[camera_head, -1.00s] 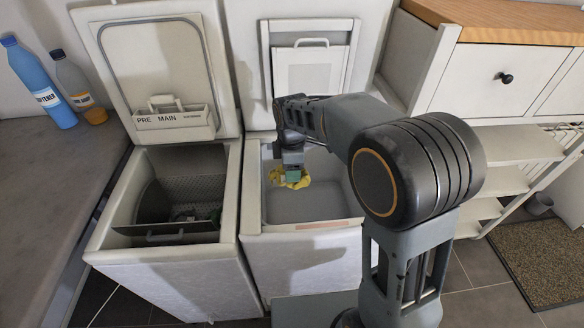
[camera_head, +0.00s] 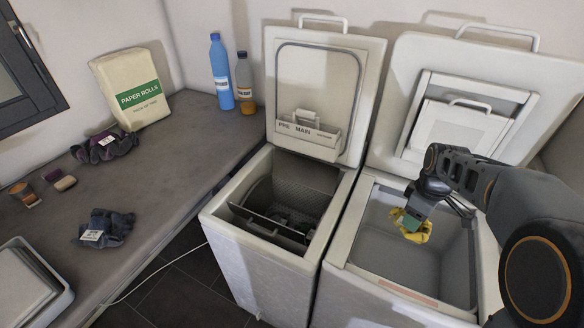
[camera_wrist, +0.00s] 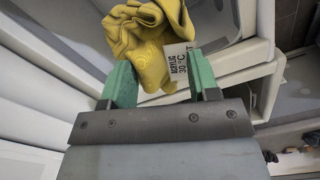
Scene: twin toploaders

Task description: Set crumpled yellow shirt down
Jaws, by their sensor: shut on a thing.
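The crumpled yellow shirt (camera_head: 414,232) hangs from my gripper (camera_head: 412,218) over the open tub of the right toploader (camera_head: 385,262). In the wrist view the shirt (camera_wrist: 143,40) is bunched between the green fingertips of my gripper (camera_wrist: 155,85), which are shut on it. A white care label (camera_wrist: 180,68) on the shirt reads acrylic, 30 °C. The tub below looks empty in the visible part. My arm covers part of its right side.
The left toploader (camera_head: 240,247) stands open with its drum compartment showing. Both lids are raised. The grey counter (camera_head: 160,205) at left holds dark crumpled clothes (camera_head: 106,228), a paper rolls pack (camera_head: 132,90), a blue bottle (camera_head: 221,72) and a white bin (camera_head: 32,285).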

